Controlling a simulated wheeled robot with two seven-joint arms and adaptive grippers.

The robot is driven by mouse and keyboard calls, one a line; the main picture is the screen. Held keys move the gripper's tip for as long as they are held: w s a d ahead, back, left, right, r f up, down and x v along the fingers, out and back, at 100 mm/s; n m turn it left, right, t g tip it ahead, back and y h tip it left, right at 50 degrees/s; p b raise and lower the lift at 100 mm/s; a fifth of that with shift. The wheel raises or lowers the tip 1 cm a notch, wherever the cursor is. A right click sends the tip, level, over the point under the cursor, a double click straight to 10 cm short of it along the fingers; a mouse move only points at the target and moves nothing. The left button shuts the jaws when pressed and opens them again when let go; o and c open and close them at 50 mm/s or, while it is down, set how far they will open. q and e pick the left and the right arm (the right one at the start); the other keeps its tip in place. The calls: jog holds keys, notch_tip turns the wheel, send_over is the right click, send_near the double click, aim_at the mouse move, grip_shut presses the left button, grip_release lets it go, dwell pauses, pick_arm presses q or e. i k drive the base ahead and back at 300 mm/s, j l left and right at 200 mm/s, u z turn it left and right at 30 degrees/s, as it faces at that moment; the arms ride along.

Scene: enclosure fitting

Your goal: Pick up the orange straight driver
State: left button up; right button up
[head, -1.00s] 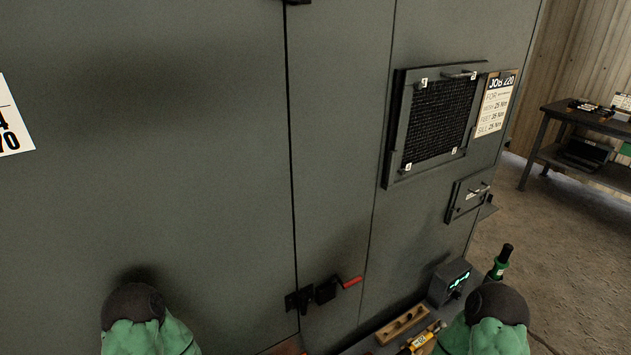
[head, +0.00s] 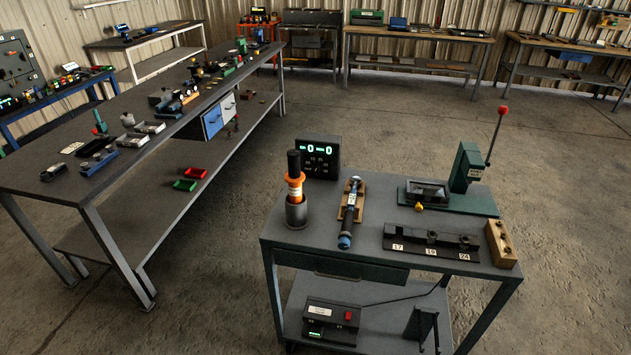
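An orange driver with a black upper end (head: 294,178) stands upright in a dark round holder (head: 296,212) at the left of a grey cart top, in the head view. Its lower end is hidden inside the holder. A blue and black tool (head: 349,212) lies beside it in a wooden cradle (head: 358,206). Neither of my grippers is in view.
The cart (head: 352,262) also carries a display reading 0 0 (head: 318,157), a green lever press (head: 466,168), a numbered socket rack (head: 430,241) and a wooden block (head: 501,243). A long bench (head: 60,176) stands left. Open floor lies between them.

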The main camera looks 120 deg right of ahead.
aim_at(294, 179)
jog(key=l+z, duration=0.1)
jog(key=z, duration=3.9)
jog(key=i+l, duration=0.05)
